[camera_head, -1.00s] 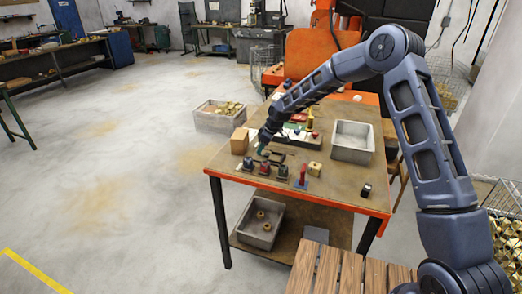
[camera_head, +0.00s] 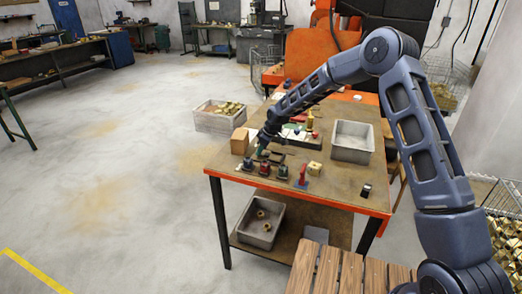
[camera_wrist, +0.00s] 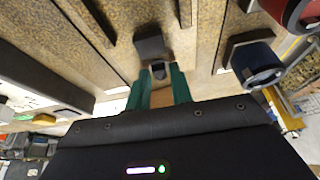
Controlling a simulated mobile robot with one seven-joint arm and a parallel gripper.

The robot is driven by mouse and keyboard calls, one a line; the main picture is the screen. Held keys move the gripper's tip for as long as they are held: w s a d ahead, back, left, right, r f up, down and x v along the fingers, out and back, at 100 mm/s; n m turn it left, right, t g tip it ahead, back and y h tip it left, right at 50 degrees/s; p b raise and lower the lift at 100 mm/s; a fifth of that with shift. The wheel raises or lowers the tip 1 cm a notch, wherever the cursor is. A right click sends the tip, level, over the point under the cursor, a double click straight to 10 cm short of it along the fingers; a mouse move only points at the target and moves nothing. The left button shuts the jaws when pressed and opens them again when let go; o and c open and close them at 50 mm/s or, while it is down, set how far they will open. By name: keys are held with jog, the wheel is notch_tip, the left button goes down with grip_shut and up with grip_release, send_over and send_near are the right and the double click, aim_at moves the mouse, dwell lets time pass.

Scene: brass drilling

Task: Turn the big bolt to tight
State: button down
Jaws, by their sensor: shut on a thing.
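My gripper (camera_head: 262,149) is low over the left part of the workbench, just behind a row of small fixtures. In the wrist view its green fingers (camera_wrist: 160,88) are closed around a small dark piece (camera_wrist: 158,70). A dark block (camera_wrist: 150,45) sits just beyond the fingertips. I cannot tell clearly whether the held piece is the big bolt, as the fingers hide much of it.
Beside the gripper in the wrist view are a blue round part (camera_wrist: 258,62) and a red round part (camera_wrist: 298,12). The workbench (camera_head: 335,190) also bears a red-handled piece (camera_head: 302,174), a wooden block (camera_head: 240,141) and a grey tray (camera_head: 369,153). The bench's front right is mostly clear.

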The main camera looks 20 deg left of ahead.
jog(key=m+t, duration=0.1)
jog(key=m, duration=0.3)
jog(key=m+t, duration=0.1)
jog(key=m, duration=0.1)
jog(key=shift+s+a+t+h, duration=0.15)
jog(key=shift+s+t+h, duration=0.15)
jog(key=shift+s, duration=0.05)
jog(key=shift+m+t+h, duration=0.5)
jog(key=shift+m, duration=1.5)
jog(key=shift+f+m, duration=0.1)
jog(key=shift+m, duration=0.2)
jog(key=c, duration=1.4)
grip_release()
